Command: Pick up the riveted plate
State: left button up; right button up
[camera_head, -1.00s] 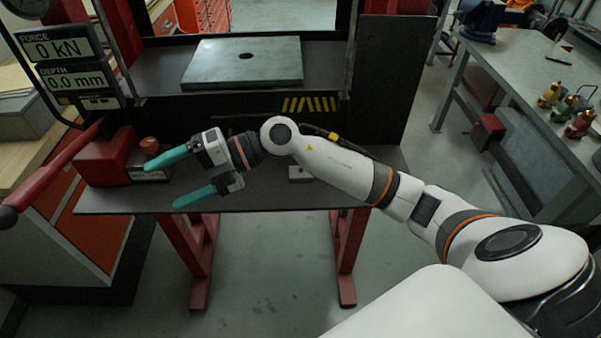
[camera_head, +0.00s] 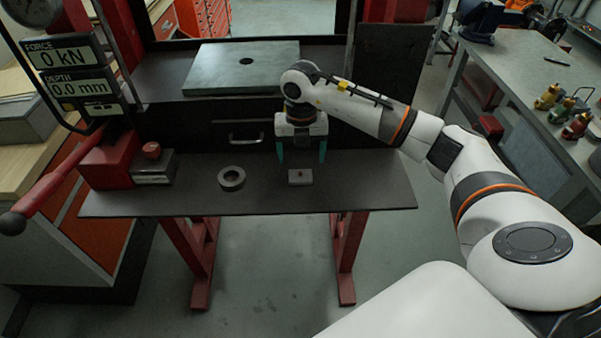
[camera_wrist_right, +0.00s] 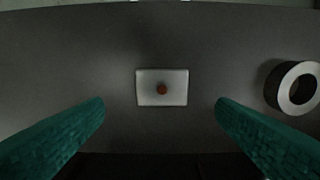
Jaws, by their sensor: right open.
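The riveted plate (camera_head: 300,177) is a small pale rectangular plate with a reddish-brown rivet at its middle. It lies flat on the dark shelf near the front edge. In the right wrist view the plate (camera_wrist_right: 162,87) is centred between the fingers and a little beyond their tips. My right gripper (camera_head: 302,158) has teal fingers pointing down, above and just behind the plate. Its fingers (camera_wrist_right: 160,104) are wide apart with nothing between them. My left gripper is in neither view.
A metal ring (camera_head: 231,178) lies on the shelf (camera_head: 370,190) left of the plate; it also shows in the right wrist view (camera_wrist_right: 298,88). A red box with a lever (camera_head: 108,160) stands at the left. A thick steel plate with a hole (camera_head: 215,70) is behind. A drawer handle (camera_head: 245,137) is nearby.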

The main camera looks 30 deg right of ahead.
aim_at(301, 173)
jog(key=f+p, duration=0.2)
jog(key=f, duration=0.2)
jog(key=shift+s+a+f+p, duration=0.2)
jog(key=shift+a+f+p, duration=0.05)
jog(key=shift+f+p, duration=0.15)
jog(key=shift+f, duration=0.5)
jog(key=c, duration=1.1)
jog(key=shift+w, duration=0.1)
jog(key=shift+c, duration=0.2)
jog(key=shift+r, duration=0.2)
